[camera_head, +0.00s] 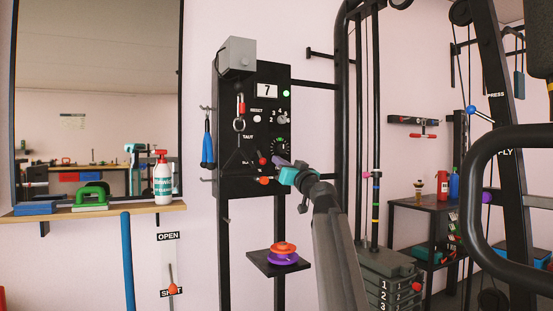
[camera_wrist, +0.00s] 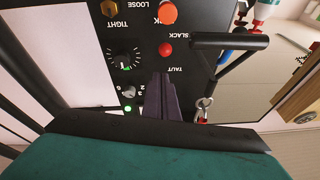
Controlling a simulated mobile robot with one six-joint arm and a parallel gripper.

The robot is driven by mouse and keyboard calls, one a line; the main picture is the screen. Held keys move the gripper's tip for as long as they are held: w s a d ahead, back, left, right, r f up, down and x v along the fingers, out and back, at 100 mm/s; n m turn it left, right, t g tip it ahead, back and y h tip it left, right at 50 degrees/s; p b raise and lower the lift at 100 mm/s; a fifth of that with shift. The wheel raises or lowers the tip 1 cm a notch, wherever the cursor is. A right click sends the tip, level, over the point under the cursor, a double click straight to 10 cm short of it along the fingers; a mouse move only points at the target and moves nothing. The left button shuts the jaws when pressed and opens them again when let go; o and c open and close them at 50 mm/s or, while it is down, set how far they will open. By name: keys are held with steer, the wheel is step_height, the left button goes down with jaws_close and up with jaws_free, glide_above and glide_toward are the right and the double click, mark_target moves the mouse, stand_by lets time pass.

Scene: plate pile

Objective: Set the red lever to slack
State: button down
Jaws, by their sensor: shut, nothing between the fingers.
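The red lever's round knob (camera_head: 263,161) stands out from the black panel (camera_head: 226,120) in the head view. In the wrist view, which shows the panel upside down, the red lever knob (camera_wrist: 166,49) appears between the SLACK and TAUT labels. Its shaft is mostly hidden. My gripper (camera_head: 275,161) is at the panel's right side, close to the knob. In the wrist view my gripper (camera_wrist: 162,76) has its purple-grey fingers shut and empty, with the tips by the TAUT label. A small gap shows between tips and knob; I cannot tell the depth.
An orange knob (camera_wrist: 167,12) is near the red one. A black handle (camera_wrist: 230,41) hangs from a carabiner (camera_wrist: 203,105) beside it. A dial (camera_wrist: 125,59) and a small selector (camera_wrist: 129,91) are close to the fingers. A small shelf (camera_head: 259,263) with discs (camera_head: 284,256) is below the panel.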

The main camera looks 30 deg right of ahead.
steer(key=s+f+p, duration=0.1)
steer(key=s+f, duration=0.3)
steer(key=s, duration=0.1)
steer(key=shift+s+d+f, duration=0.15)
steer(key=shift+s, duration=0.05)
stand_by(0.8)
